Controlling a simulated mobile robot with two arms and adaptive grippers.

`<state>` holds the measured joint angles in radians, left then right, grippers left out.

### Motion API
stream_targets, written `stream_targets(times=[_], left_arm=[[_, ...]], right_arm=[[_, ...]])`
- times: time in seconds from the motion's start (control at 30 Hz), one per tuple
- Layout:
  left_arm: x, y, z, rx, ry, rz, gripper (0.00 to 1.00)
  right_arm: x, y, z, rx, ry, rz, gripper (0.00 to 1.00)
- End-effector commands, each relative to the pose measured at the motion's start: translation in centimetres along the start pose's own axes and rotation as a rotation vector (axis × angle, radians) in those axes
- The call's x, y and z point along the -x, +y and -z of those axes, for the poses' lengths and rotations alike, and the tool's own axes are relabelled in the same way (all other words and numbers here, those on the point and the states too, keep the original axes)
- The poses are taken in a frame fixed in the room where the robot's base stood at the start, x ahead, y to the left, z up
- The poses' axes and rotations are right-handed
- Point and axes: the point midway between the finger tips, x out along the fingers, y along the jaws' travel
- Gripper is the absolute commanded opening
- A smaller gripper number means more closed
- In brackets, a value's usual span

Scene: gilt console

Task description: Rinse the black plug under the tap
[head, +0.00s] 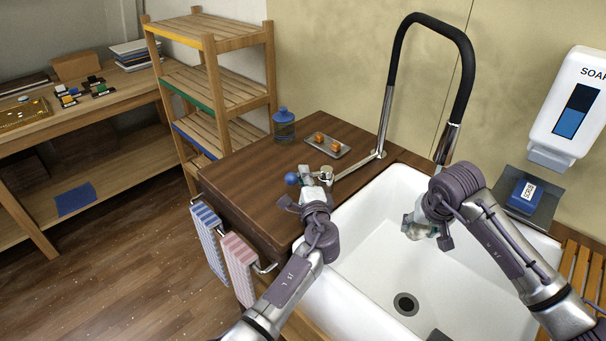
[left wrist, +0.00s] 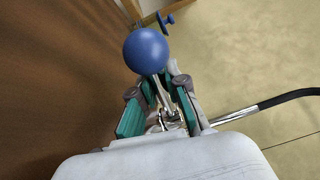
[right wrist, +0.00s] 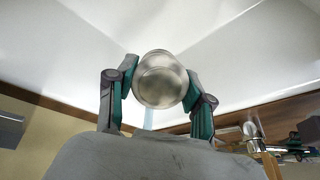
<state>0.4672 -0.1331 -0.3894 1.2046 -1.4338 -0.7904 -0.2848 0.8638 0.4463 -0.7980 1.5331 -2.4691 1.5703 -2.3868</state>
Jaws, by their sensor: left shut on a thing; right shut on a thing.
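My left gripper (head: 313,188) is shut on the metal tap lever, which ends in a blue ball (left wrist: 146,51); the ball (head: 291,179) also shows over the counter's edge. The black tap spout (head: 465,75) arches over the white sink (head: 365,245). My right gripper (head: 420,228) is low in the sink, below the spout's end. It is shut on a round silver-grey thing (right wrist: 160,80), seen end-on between the fingers; I cannot tell whether this is the plug, as no black shows on it. A pale blue strip (right wrist: 148,119) shows behind it, possibly water.
The dark drain (head: 405,304) lies in the sink floor, clear of my grippers. A blue bottle (head: 284,125) and a small tray (head: 343,153) stand on the wooden counter (head: 245,170). A soap dispenser (head: 571,105) hangs at right. Towels (head: 238,262) hang in front.

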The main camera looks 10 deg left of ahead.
Motion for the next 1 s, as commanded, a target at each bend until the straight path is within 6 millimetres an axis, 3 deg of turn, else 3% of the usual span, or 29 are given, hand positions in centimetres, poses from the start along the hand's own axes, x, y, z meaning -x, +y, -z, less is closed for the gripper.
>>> stream_targets(times=[0.37,0.4,0.53,0.83,1.0], left_arm=[[0.3,0.1,0.1,-0.001,-0.032,-0.006,0.0],[0.3,0.1,0.1,-0.001,-0.032,-0.006,0.2],[0.3,0.1,0.1,-0.001,-0.032,-0.005,0.4],[0.3,-0.1,0.1,-0.001,-0.032,-0.004,0.4],[0.2,-2.0,-0.2,0.004,-0.033,-0.002,0.4]], right_arm=[[0.0,0.0,0.0,0.0,0.001,0.0,0.14],[0.0,0.0,0.0,0.0,0.001,0.0,0.14],[0.0,0.0,0.0,0.0,0.001,0.0,0.14],[0.0,0.0,0.0,0.0,0.001,0.0,0.14],[0.0,0.0,0.0,0.0,0.001,0.0,0.14]])
